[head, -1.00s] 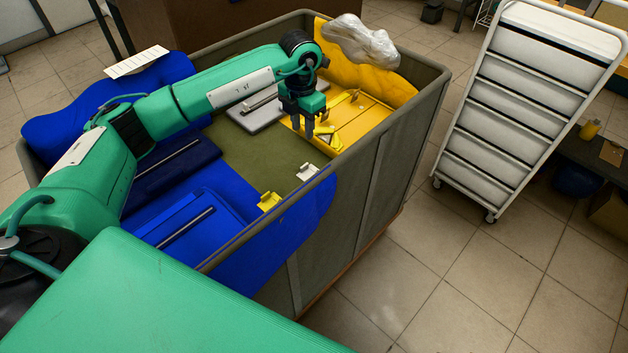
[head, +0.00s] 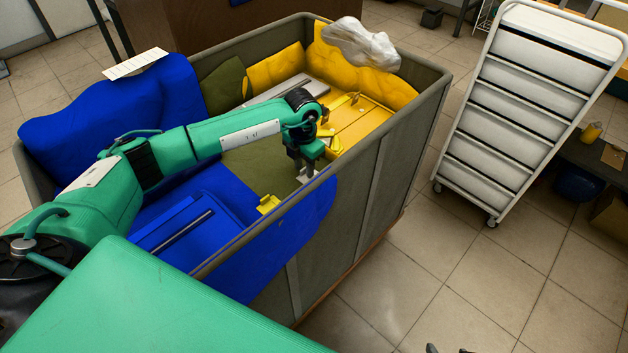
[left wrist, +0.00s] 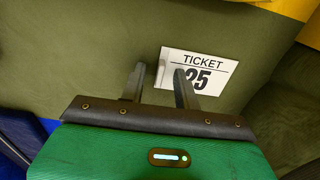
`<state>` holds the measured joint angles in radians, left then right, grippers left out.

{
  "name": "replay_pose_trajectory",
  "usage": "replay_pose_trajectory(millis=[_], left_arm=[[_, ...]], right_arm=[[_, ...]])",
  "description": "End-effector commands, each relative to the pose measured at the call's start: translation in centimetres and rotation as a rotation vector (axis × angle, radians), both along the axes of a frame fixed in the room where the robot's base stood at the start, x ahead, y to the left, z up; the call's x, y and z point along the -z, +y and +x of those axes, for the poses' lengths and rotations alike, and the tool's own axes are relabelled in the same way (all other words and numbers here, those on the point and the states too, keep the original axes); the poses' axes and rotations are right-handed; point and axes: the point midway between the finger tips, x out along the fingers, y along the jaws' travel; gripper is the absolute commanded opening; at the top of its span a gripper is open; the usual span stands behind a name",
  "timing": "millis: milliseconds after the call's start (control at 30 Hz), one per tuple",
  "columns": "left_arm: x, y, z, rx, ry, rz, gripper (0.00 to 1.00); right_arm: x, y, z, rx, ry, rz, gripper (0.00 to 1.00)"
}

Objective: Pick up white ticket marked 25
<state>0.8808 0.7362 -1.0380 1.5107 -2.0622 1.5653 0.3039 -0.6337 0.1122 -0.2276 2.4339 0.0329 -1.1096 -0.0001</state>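The white ticket (left wrist: 208,65), printed TICKET 25, lies on olive cloth in the left wrist view, with a small raised white tab at its left end. My left gripper (left wrist: 158,88) is open and empty. Its right finger overlaps the ticket's lower left and covers part of the number; its left finger is over the olive cloth. In the head view my left gripper (head: 305,170) points down inside the bin near its front wall and mostly hides the ticket. Dark tips at the bottom edge, likely my right gripper (head: 448,350), barely show.
A grey bin (head: 358,185) surrounds the work area, its near rim close to my left gripper. A yellow ticket (head: 269,204) lies left of the gripper. Blue bags (head: 190,215) fill the left, yellow bags (head: 360,120) the far right. A white rack (head: 510,110) stands outside.

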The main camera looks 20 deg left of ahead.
Motion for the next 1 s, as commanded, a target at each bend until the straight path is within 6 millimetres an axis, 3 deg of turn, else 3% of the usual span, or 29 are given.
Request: replay_pose_trajectory(millis=[200,367,800,1000], left_arm=[[0.1,0.0,0.0,0.0,0.0,0.0,0.32],[0.1,0.0,0.0,0.0,0.0,0.0,0.0],[0.0,0.0,0.0,0.0,0.0,0.0,0.0],[-1.3,0.0,0.0,0.0,-0.001,0.0,0.0]], right_arm=[[0.0,0.0,0.0,-0.001,-0.001,0.001,0.52],[0.0,0.0,0.0,0.0,-0.001,0.0,0.52],[0.0,0.0,0.0,0.001,-0.001,0.001,0.52],[-0.1,-0.1,-0.1,0.001,0.011,-0.004,0.52]])
